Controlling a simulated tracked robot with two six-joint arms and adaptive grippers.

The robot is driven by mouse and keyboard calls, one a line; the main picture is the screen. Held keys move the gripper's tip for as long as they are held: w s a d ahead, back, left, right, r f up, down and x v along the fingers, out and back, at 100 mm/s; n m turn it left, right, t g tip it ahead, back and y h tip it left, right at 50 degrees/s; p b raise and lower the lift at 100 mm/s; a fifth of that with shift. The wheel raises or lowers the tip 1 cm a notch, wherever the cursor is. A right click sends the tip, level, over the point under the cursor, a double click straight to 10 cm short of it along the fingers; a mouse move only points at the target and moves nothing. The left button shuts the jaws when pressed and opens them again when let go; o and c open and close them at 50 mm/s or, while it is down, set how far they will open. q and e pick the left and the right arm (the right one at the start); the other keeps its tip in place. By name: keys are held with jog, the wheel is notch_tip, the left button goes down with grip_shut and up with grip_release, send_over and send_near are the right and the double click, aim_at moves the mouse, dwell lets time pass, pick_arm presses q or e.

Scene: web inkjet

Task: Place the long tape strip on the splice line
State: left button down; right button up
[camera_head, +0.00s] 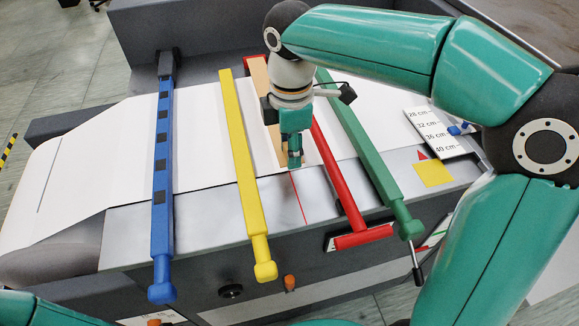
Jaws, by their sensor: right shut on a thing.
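A long tan tape strip (262,93) lies lengthwise over the white web (205,125), between the yellow bar and the red bar. My right gripper (294,163) points down at the strip's near end and is shut on it; its fingers hide part of that end. The splice line (299,198) is a thin red line on the grey metal plate (220,212), just in front of the gripper. I cannot tell whether the strip touches the web. My left gripper is out of view.
A blue bar (162,180) and a yellow bar (243,170) cross the web on the left. A red bar (338,178) and a green bar (365,150) cross it on the right. A length scale card (428,128) and yellow square (433,174) lie further right.

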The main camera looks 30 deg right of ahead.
aim_at(291, 178)
jog(key=shift+f, duration=2.75)
jog(key=o, duration=0.9)
jog(key=shift+r, duration=0.1)
notch_tip(291, 178, up, 10)
jog(key=shift+r, duration=0.25)
jog(key=shift+r+p, duration=0.3)
jog(key=shift+r, duration=0.4)
